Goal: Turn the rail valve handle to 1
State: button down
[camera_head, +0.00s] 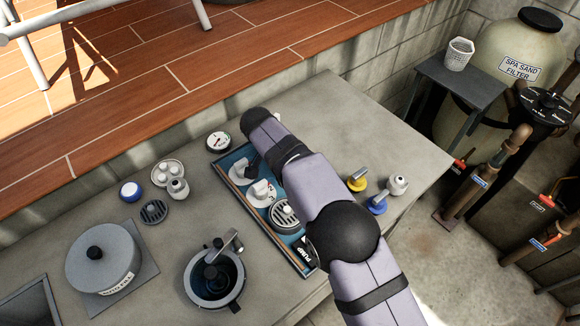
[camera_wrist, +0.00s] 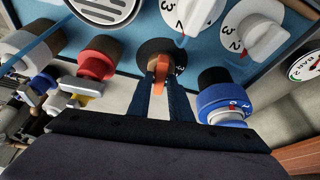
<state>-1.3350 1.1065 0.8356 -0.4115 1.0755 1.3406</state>
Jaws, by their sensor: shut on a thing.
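In the wrist view, an orange handle (camera_wrist: 160,74) stands on a black round base (camera_wrist: 157,49) at the edge of the blue panel (camera_wrist: 130,38). It is likely the rail valve handle; no label naming it can be read. My gripper (camera_wrist: 163,82) is shut on this orange handle, one dark finger on each side. The marks on the black base are too small or hidden to read, so its setting cannot be told. In the head view my arm covers the handle and the gripper's fingers.
Beside the handle in the wrist view are a red knob (camera_wrist: 98,57) on the left and a blue dial (camera_wrist: 222,103) on the right. White numbered knobs (camera_wrist: 192,14) stand behind. In the head view, a pressure gauge (camera_head: 218,142) and yellow-handled valve (camera_head: 357,179) are near my arm.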

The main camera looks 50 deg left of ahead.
jog(key=shift+d+f+n+y+b, duration=0.1)
jog(key=shift+n+y+b, duration=0.3)
jog(key=shift+n+b, duration=0.6)
jog(key=shift+n+y+b, duration=0.3)
jog(key=shift+n+b, duration=0.2)
jog(key=shift+n, duration=0.4)
jog(key=shift+r+g, duration=0.2)
jog(key=shift+g, duration=0.1)
jog(key=c, duration=1.8)
grip_release()
jog(key=shift+o, duration=0.2)
jog(key=b+v, duration=0.2)
jog(key=v, duration=0.5)
jog(key=shift+r, duration=0.15)
